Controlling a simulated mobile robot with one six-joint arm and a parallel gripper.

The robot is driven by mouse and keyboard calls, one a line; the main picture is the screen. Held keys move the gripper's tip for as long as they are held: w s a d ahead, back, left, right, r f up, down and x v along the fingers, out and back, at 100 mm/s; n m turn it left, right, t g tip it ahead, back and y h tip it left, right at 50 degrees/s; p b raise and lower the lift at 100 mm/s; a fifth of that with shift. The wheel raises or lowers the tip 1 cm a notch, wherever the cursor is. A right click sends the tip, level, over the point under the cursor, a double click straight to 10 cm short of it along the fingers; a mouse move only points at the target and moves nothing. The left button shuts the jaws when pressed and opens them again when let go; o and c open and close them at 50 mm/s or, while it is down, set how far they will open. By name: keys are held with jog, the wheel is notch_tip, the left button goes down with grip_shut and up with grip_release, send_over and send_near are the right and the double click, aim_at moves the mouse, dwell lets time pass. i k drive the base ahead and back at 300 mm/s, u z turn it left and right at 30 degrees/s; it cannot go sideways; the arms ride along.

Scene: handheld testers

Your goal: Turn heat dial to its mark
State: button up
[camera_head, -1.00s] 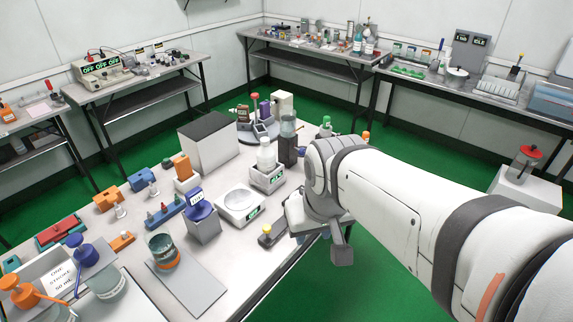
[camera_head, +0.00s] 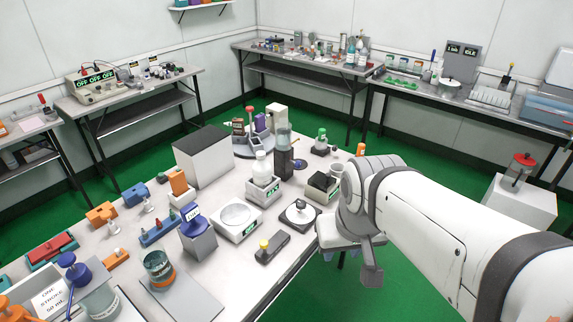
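My gripper (camera_head: 371,273) hangs at the end of my white arm, right of the table edge and apart from the knob. Its fingers are mostly hidden and I see nothing held.
Several bottles and a large grey box (camera_head: 203,157) crowd the table (camera_head: 225,275). Green floor lies beyond its edge.

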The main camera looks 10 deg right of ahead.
aim_at(301, 205)
jog(key=i, duration=0.95)
jog(key=u, duration=1.8)
jog(key=k, duration=1.4)
jog(key=z, duration=0.85)
jog(key=i, duration=1)
jog(key=z, duration=0.05)
